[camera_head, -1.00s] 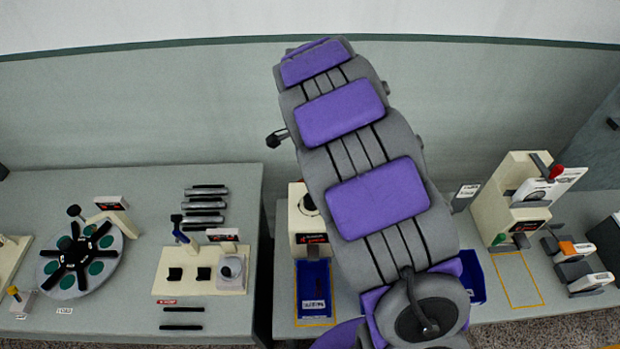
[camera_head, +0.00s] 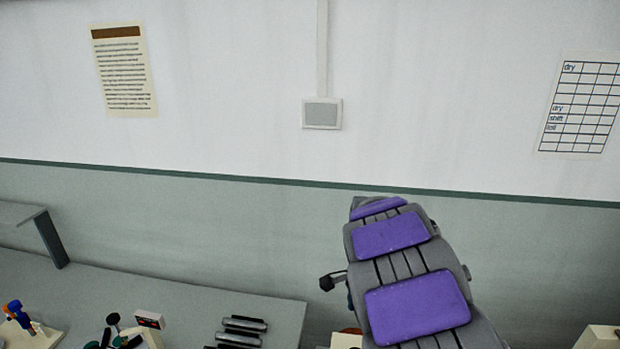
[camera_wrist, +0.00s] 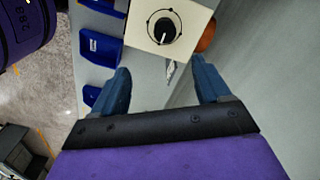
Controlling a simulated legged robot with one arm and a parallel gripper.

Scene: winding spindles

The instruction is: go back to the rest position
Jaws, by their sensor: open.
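My gripper (camera_wrist: 160,85) shows in the wrist view with its two blue fingers wide apart and nothing between them. Past the fingertips is a cream box with a round black dial (camera_wrist: 164,27). Blue bins (camera_wrist: 100,47) stand in a row to the left of the fingers. In the head view my purple and grey arm rises at the lower right, and the gripper itself is not visible there.
A table (camera_head: 150,290) fills the lower left, with several dark grey bars (camera_head: 240,330) and a small display device (camera_head: 149,319) at its front. A raised grey shelf (camera_head: 40,232) stands at far left. A cream machine (camera_head: 600,337) shows at lower right.

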